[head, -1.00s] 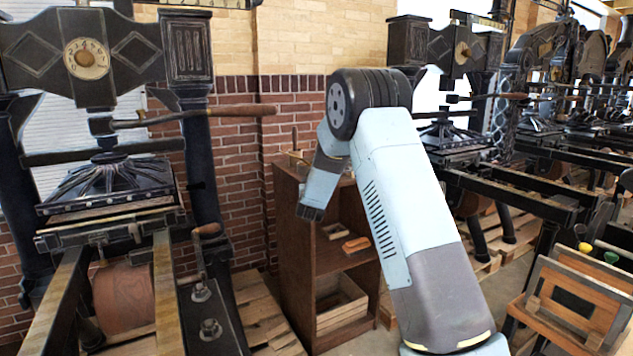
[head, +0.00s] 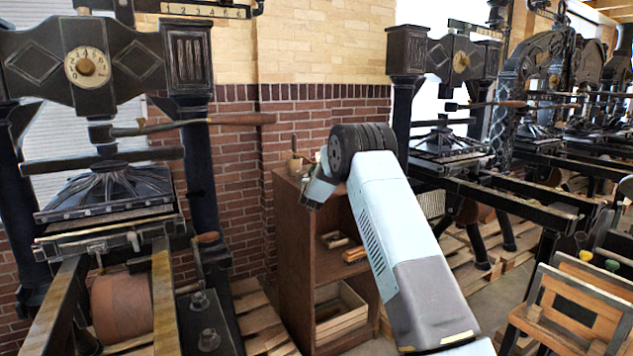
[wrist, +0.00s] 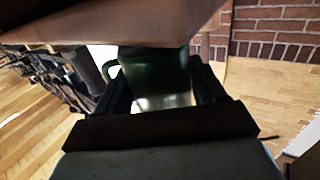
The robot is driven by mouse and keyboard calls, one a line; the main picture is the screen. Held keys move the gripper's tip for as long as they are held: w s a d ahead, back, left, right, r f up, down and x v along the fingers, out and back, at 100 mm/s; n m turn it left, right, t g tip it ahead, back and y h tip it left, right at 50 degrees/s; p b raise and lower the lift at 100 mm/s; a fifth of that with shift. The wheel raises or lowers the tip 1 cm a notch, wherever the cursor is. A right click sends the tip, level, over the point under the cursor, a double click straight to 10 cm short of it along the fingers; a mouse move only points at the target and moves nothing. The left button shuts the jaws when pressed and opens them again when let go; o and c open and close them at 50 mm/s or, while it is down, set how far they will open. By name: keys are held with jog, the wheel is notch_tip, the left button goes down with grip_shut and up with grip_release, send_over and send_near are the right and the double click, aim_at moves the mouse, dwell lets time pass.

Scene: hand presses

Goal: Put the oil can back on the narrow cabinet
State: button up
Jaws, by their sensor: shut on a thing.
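The narrow cabinet (head: 292,250) is a brown wooden case with open shelves, standing against the brick wall in the head view. My arm reaches to its top, and my gripper's fingers are hidden there. In the wrist view my gripper (wrist: 157,78) is shut on the oil can (wrist: 152,66), a dark green body with a looped handle on its left side. The lower part between the fingers looks pale and shiny. A brown wooden surface (wrist: 120,28) lies close beyond the can, across the top of that view. I cannot tell whether the can touches it.
A small pot (head: 294,164) stands on the cabinet top's left back part. The shelves hold small wooden items (head: 335,240) and a wooden crate (head: 340,318). A black hand press (head: 108,190) stands left, more presses (head: 445,145) right. A wooden rack (head: 570,310) is at the lower right.

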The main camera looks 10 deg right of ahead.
jog(key=x, duration=0.3)
jog(key=shift+w, duration=0.1)
jog(key=shift+w+f, duration=0.1)
jog(key=shift+f, duration=0.6)
jog(key=o, duration=1.4)
jog(key=shift+c, duration=0.2)
